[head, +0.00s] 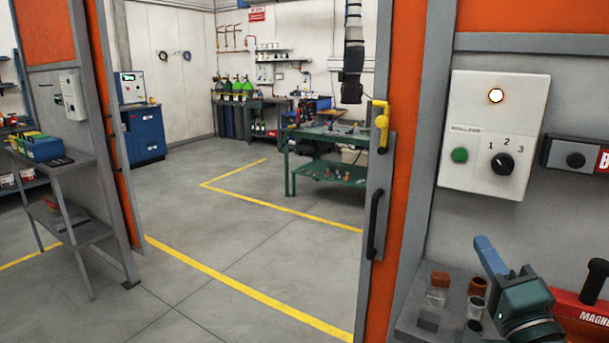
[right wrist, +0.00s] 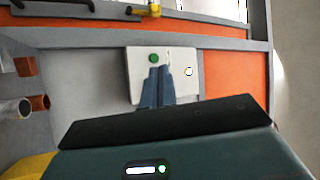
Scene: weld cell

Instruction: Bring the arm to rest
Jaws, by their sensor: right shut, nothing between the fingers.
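My right gripper (head: 484,243) is at the lower right of the head view, its blue fingers pointing up and left. In the right wrist view the gripper (right wrist: 157,72) shows its fingers together with nothing between them. It is below the white control box (head: 489,165) in the head view, apart from it. The control box (right wrist: 140,60) is behind the fingertips in the right wrist view and they hide part of it, including the knob. My left gripper is not in view.
The box has a green button (head: 459,155), a knob (head: 502,163) and a lit lamp (head: 495,96). A grey block with copper and steel pipe pieces (head: 477,287) is close left of the gripper. An open doorway shows clear floor (head: 240,235).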

